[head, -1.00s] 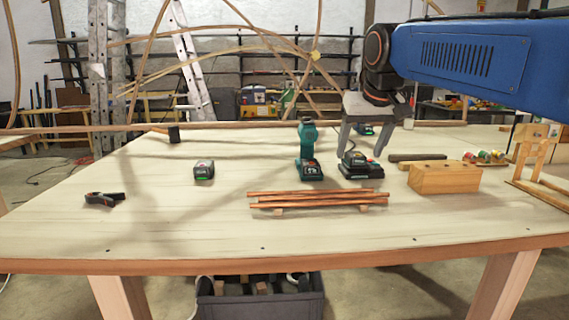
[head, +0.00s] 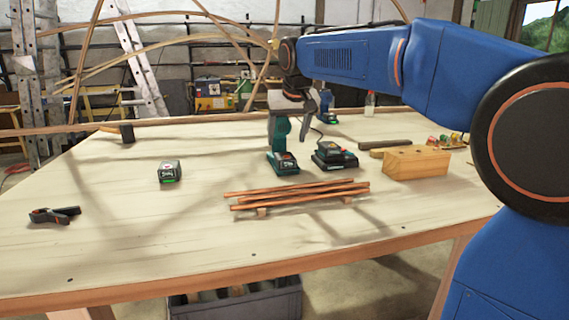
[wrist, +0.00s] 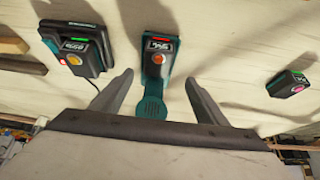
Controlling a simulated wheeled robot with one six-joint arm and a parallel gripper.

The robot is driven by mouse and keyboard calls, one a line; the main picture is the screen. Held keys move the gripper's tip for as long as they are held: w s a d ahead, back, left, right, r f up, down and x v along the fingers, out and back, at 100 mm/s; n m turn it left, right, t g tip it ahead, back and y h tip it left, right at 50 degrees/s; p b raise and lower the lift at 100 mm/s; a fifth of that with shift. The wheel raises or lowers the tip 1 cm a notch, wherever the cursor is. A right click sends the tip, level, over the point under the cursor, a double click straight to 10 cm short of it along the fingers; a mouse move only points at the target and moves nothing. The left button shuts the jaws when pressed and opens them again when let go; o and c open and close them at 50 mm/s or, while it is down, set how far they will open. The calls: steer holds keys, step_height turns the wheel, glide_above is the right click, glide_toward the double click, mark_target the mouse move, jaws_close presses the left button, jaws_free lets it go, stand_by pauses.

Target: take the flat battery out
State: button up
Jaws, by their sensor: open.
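A teal drill (head: 281,132) stands upright on the workbench, its battery (head: 286,165) clipped on at the foot. In the wrist view this battery (wrist: 158,47) has a red strip. A charger (head: 334,160) just right of the drill holds another battery (head: 328,147), with a green strip in the wrist view (wrist: 78,43). A loose battery (head: 170,173) with a green light lies to the left. My gripper (head: 296,130) is open and empty above the drill. In the wrist view its fingers (wrist: 159,78) point down, one on each side of the drill, apparently not touching it.
Copper-coloured rods (head: 297,194) lie on small blocks in front of the drill. A wooden block (head: 416,163) is to the right, a black clamp (head: 55,215) at the left front. The bench (head: 130,230) is clear between the loose battery and the clamp.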

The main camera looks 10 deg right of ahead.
mark_target(285, 155)
steer(key=shift+s+d+x, duration=0.1)
steer(key=shift+d+x, duration=0.05)
steer(key=shift+x, duration=1.85)
steer(key=shift+s+d+x, duration=0.1)
steer(key=shift+d+x, duration=0.05)
steer(key=shift+x, duration=1.85)
steer(key=shift+f, duration=0.1)
steer(key=c, duration=1.4)
